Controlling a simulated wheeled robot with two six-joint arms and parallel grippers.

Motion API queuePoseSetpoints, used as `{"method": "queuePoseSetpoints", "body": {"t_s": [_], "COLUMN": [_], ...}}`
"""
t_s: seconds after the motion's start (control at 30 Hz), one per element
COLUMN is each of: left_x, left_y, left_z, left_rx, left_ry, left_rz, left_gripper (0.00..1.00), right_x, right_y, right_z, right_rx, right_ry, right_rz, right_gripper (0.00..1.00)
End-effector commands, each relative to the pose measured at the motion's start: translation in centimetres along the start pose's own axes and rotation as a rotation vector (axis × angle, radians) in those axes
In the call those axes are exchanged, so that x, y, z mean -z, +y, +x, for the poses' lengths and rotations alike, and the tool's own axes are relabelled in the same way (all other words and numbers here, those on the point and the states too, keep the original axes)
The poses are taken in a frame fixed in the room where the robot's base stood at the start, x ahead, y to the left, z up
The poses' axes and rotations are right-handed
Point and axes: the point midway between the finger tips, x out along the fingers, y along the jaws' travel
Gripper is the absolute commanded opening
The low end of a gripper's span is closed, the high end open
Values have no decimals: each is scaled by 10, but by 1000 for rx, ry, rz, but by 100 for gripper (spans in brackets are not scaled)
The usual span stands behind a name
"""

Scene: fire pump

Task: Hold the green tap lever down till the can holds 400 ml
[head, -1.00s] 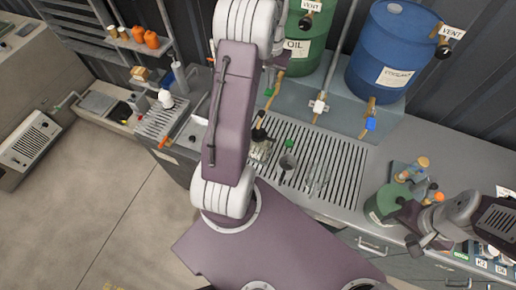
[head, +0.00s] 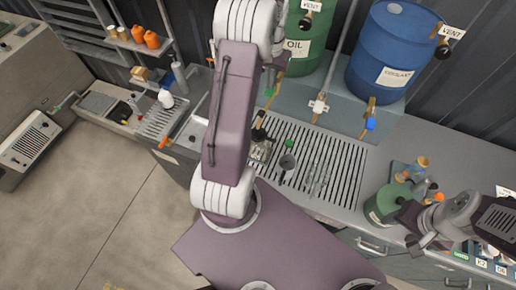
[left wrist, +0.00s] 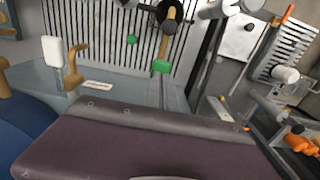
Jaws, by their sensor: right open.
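The green tap lever (head: 268,92) sits on the brass tap below the green OIL drum (head: 305,45). My right gripper (head: 418,226) is open and empty, beside the green container (head: 384,204).
A grey jug (head: 287,164) and clear vessels (head: 318,180) stand on the drain grate (head: 345,165). The blue COOLANT drum (head: 393,50), a white-handled tap (head: 319,106) and a blue-handled tap (head: 371,123) are to the right. Bare counter lies between the grate and the green container.

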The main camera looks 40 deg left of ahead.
Motion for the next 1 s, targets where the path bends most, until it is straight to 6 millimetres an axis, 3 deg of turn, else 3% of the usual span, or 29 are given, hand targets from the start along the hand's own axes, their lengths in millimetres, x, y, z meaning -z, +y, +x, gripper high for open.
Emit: {"method": "queuePoseSetpoints", "body": {"t_s": [1.0], "left_x": [0], "left_y": [0], "left_z": [31], "left_rx": [0], "left_ry": [-1], "left_rz": [0], "left_gripper": [0], "right_x": [0], "right_y": [0], "right_z": [0], "right_rx": [0], "right_ry": [0], "right_rz": [0], "right_gripper": [56]}}
